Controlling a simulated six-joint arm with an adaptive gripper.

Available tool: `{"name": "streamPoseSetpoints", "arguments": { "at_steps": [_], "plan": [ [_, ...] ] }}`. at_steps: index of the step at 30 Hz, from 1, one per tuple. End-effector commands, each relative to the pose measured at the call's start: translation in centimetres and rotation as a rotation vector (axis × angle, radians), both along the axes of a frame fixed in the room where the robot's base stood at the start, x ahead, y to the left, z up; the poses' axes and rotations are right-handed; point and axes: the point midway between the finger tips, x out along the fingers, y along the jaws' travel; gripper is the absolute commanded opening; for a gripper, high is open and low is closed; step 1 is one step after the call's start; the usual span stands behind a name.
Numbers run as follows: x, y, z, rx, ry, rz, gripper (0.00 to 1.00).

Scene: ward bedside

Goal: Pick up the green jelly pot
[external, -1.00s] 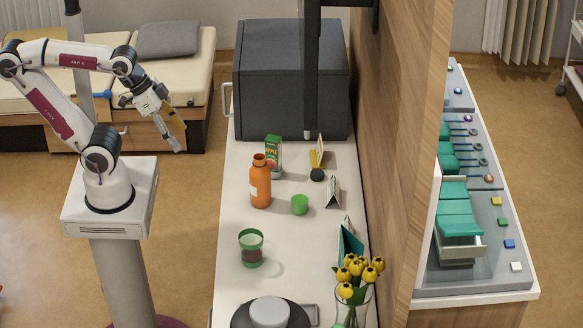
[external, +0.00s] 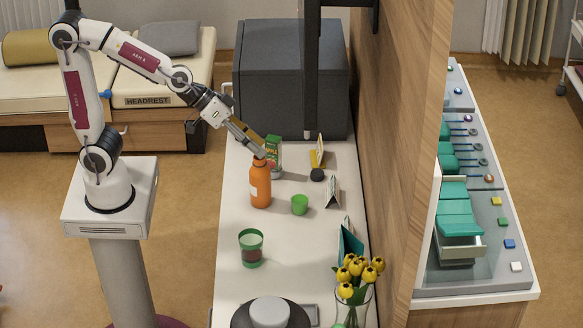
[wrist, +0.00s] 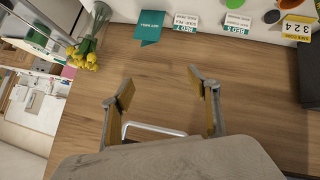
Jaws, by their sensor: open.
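The green jelly pot, a small green cup (external: 299,204), stands on the white counter (external: 290,240), right of the orange bottle (external: 260,186). A green shape (wrist: 235,3) at the top edge of the wrist view looks like it, mostly cut off. My gripper (external: 263,146) is open and empty.
A green-rimmed glass with dark contents (external: 251,250) stands nearer the front. Small folded cards (external: 333,193), a black round thing (external: 317,175) and yellow flowers (external: 358,270) line the right side. A dark cabinet (external: 290,85) stands at the back.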

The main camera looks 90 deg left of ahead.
Motion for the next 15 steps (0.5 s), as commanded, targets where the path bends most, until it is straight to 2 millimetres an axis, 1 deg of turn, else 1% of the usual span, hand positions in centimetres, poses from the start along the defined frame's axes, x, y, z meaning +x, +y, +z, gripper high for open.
{"name": "streamPoseSetpoints", "arguments": {
  "at_steps": [1, 6, 11, 15],
  "plan": [
    [1.1, -0.1, -0.5, -0.009, -0.005, 0.017, 0.61],
    [4.6, 0.1, -1.5, -0.030, -0.040, 0.092, 0.61],
    [7.5, 0.6, -2.9, -0.038, -0.066, 0.170, 0.61],
    [9.7, 1.4, -4.4, -0.035, -0.085, 0.246, 0.61]
  ]
}}
